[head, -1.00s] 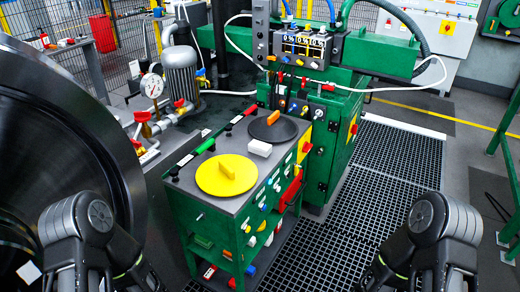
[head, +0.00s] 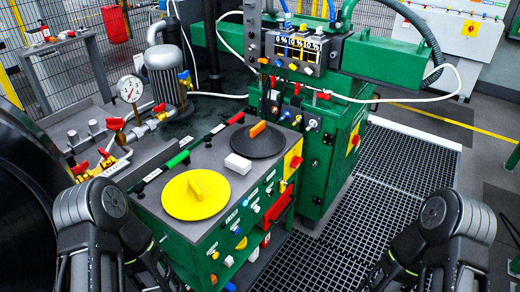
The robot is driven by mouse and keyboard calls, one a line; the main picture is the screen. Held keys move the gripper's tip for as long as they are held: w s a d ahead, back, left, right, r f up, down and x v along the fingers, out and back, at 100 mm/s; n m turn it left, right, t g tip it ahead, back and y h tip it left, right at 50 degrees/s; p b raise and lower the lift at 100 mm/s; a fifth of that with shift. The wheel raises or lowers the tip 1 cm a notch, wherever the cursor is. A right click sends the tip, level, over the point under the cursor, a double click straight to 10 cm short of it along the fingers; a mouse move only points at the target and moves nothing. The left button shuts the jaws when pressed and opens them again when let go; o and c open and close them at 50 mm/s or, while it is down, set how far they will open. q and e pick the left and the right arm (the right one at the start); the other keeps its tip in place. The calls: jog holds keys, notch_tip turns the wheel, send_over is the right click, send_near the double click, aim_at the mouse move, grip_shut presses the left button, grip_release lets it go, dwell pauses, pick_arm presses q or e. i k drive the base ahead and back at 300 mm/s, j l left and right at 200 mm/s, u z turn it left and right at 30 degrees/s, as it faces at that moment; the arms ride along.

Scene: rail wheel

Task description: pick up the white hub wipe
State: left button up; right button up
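A small white block (head: 238,163), which looks like the white hub wipe, lies on the grey top of the green cabinet (head: 152,205). It sits between the yellow round disc (head: 196,194) and the black round disc (head: 257,139). My two arms show at the lower left and lower right of the head view, well apart from the white block. Both grippers are outside the picture, so their fingers cannot be seen.
A green machine with a control box (head: 297,52) stands behind the cabinet. A pressure gauge (head: 130,89) and red-handled valves are at the left, near a large dark wheel (head: 25,190). Black grating (head: 365,235) covers the floor at right.

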aim_at(236, 164)
jog(key=i+l, duration=0.25)
jog(key=l, duration=0.15)
jog(key=i+l, duration=0.3)
jog(key=i+l+u, duration=0.1)
jog(key=i+l, duration=0.15)
jog(key=l, duration=0.25)
jog(key=i+l, duration=0.25)
jog(key=l, duration=0.2)
